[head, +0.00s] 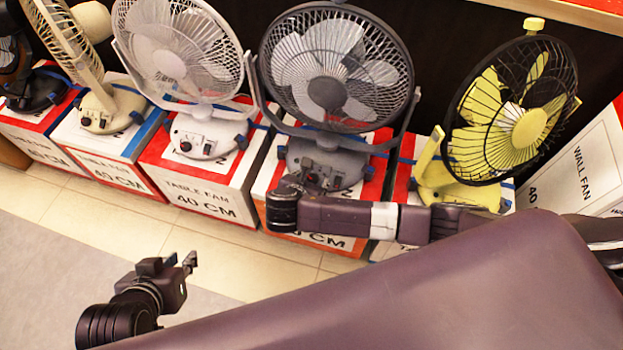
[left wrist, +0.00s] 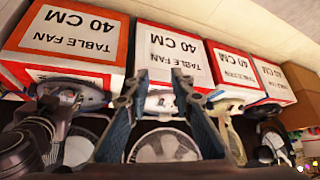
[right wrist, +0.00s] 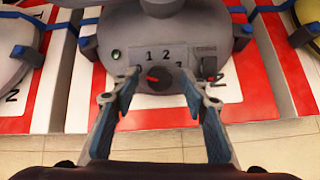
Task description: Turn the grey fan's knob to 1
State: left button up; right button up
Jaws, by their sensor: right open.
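The grey fan (head: 325,90) stands on its box, second from the right in the head view. In the right wrist view its grey base (right wrist: 110,35) carries a panel with a dark knob (right wrist: 168,80). The knob's red mark points left, away from the printed 1 and 2 above. My right gripper (right wrist: 160,92) is open, its fingertips on either side of the knob. I cannot tell whether they touch it. In the head view my right gripper (head: 318,182) is at the fan base, and the knob is hard to see. My left gripper (head: 180,260) is open and empty above the floor; its spread fingers show in the left wrist view (left wrist: 160,76).
A white fan (head: 185,55) stands left of the grey fan and a yellow fan (head: 515,110) right of it. A rocker switch (right wrist: 209,66) sits right of the knob. A white wall-fan box (head: 580,165) is at far right. The floor (head: 240,255) in front is clear.

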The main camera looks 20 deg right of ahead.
jog(key=shift+c, duration=0.3)
grip_shut()
jog(key=shift+r+m+p, duration=0.15)
jog(key=shift+m+p, duration=0.35)
jog(key=shift+p, duration=0.25)
pick_arm(q)
jog(key=s+a+g+y+p, duration=0.15)
jog(key=s+g, duration=0.25)
jog(key=s, duration=0.4)
pick_arm(e)
jog(key=shift+m, duration=0.8)
jog(key=m+p, duration=0.2)
jog(key=p, duration=0.1)
jog(key=shift+s+m, duration=0.1)
jog(key=shift+m, duration=0.2)
jog(key=m+p, duration=0.1)
jog(key=m, duration=0.2)
jog(key=shift+p, duration=0.4)
pick_arm(q)
notch_tip(320, 180, down, 17)
jog(key=shift+a+f+g, duration=0.2)
jog(key=shift+a+g, duration=0.05)
jog(key=shift+g, duration=0.05)
pick_arm(e)
jog(key=shift+f+m, duration=0.2)
jog(key=shift+m, duration=0.3)
pick_arm(q)
jog(key=shift+w+h, duration=0.1)
jog(key=shift+h, duration=0.15)
